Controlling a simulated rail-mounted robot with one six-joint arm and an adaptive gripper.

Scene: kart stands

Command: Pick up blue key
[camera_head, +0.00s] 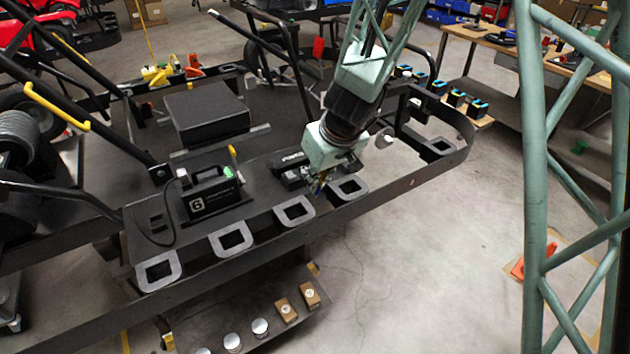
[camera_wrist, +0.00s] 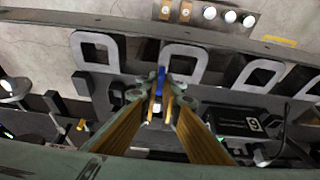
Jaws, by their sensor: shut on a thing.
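The blue key (camera_wrist: 161,77) shows as a narrow blue strip between my fingertips in the wrist view. My gripper (camera_wrist: 158,97) is shut on it, with its yellow-brown fingers closing around the strip. In the head view, my gripper (camera_head: 318,184) hangs over the kart frame's front rail, close to the grey square brackets. The key is too small there to make out clearly. Part of the key is hidden by the fingers, and I cannot tell whether it touches anything below.
A black box marked 6 (camera_head: 210,195) stands left of my gripper. A black device (camera_head: 291,171) lies close beside it. Grey square brackets (camera_head: 294,211) line the rail. White round-topped items (camera_head: 260,327) and brown boxes (camera_head: 310,295) sit on a lower shelf.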

